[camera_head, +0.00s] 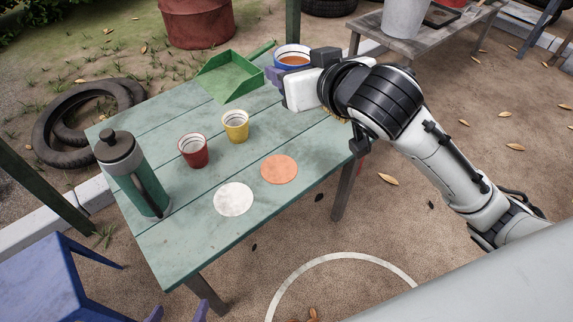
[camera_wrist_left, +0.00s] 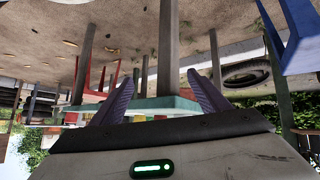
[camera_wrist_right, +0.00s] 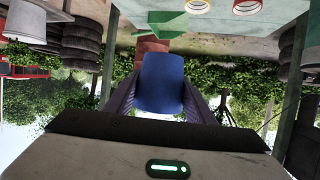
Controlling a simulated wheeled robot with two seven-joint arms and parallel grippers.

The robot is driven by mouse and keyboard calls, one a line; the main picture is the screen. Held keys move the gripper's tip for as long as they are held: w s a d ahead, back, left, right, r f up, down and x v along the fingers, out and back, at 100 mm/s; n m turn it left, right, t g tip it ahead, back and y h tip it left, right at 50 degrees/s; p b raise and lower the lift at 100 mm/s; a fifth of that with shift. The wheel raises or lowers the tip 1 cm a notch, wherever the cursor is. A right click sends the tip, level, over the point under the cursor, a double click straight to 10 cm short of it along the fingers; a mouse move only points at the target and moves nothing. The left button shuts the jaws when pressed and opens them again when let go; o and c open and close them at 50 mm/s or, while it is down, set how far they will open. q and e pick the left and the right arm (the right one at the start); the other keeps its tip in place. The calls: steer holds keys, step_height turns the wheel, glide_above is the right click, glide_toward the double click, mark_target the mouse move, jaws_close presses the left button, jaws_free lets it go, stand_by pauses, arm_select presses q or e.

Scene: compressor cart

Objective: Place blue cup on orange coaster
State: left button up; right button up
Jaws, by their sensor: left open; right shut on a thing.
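The blue cup (camera_head: 292,57), with brown contents, is upright at the table's far right corner in the head view. It also fills the middle of the right wrist view (camera_wrist_right: 162,82). My right gripper (camera_head: 296,70) is shut on it, one finger on each side. I cannot tell whether the cup's base touches the table. The orange coaster (camera_head: 279,169) lies flat and bare near the table's right edge.
The green table (camera_head: 190,240) also holds a white coaster (camera_head: 233,199), a red cup (camera_head: 193,150), a yellow cup (camera_head: 235,126), a dark green bottle (camera_head: 135,175) and a green dustpan (camera_head: 231,78).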

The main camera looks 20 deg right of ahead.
steer(key=a+f+n+y, duration=0.1)
steer(key=f, duration=0.6)
steer(key=w+f+n+y, duration=0.1)
steer(key=f, duration=0.6)
steer(key=w+a+f+n+y+p, duration=0.1)
steer(key=f, duration=0.6)
steer(key=shift+w+a+g+y, duration=0.25)
steer(key=shift+a+g+y, duration=0.05)
steer(key=shift+g, duration=0.1)
steer(key=shift+f, duration=0.85)
step_height(320, 180, down, 2)
steer(key=shift+f+b, duration=0.15)
steer(key=shift+b, duration=0.55)
steer(key=shift+f, duration=0.3)
arm_select(q)
steer(key=shift+w+a, duration=0.15)
steer(key=shift+w, duration=0.1)
